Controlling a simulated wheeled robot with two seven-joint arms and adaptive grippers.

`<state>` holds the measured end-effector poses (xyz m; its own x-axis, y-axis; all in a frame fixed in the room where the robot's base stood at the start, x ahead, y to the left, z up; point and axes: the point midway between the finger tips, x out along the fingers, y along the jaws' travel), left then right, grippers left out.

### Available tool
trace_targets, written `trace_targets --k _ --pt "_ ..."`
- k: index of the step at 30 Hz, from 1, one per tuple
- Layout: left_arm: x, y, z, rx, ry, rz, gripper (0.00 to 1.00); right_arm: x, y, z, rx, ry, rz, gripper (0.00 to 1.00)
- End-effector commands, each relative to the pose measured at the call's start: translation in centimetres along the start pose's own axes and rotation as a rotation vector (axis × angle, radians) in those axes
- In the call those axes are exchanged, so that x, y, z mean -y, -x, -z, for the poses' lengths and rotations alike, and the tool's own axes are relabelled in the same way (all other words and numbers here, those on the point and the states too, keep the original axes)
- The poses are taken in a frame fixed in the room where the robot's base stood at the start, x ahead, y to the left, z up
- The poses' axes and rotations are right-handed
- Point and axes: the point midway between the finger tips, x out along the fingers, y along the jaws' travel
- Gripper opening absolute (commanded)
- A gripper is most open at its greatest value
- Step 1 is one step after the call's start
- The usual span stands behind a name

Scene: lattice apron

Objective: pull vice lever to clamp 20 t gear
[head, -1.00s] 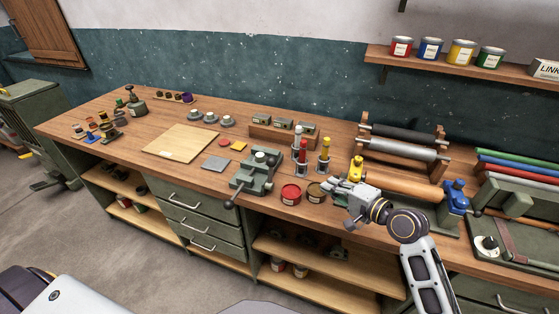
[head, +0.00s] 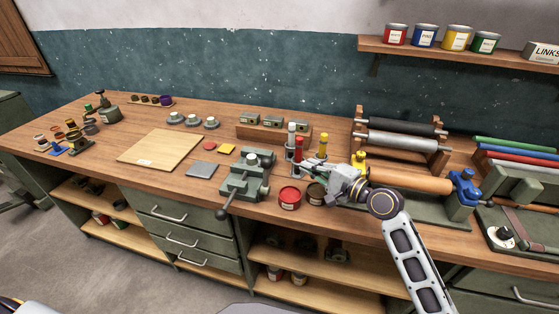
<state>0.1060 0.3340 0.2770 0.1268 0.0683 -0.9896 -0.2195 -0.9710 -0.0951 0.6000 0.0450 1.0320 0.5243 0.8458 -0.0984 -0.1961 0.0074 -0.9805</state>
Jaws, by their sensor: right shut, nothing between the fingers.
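The green-grey vice (head: 240,184) stands at the front edge of the bench. Its lever ends in a dark ball knob (head: 222,214) that hangs over the front edge. A small round grey part (head: 252,160) shows at the top of the vice; I cannot tell whether it is the 20 t gear or how it is held. My right gripper (head: 328,182) is shut and empty, over the bench to the right of the vice and apart from the lever. It is close to the dark open tin. My left gripper is not in view.
A red tin (head: 289,198) and a dark tin (head: 316,194) stand between the vice and my right gripper. Upright red and yellow tools (head: 298,150) stand behind them. A roller press (head: 405,142) is on the right. A pale board (head: 160,148) lies left of the vice.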

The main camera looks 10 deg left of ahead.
Motion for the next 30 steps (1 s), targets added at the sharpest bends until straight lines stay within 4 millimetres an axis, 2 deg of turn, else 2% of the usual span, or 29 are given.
trace_targets --k 14,30 --pt "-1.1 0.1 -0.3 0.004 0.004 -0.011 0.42 0.0 -0.8 0.0 0.000 0.000 0.000 0.00" --pt "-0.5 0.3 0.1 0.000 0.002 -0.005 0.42 0.1 -6.2 0.0 0.000 0.000 0.001 0.00"
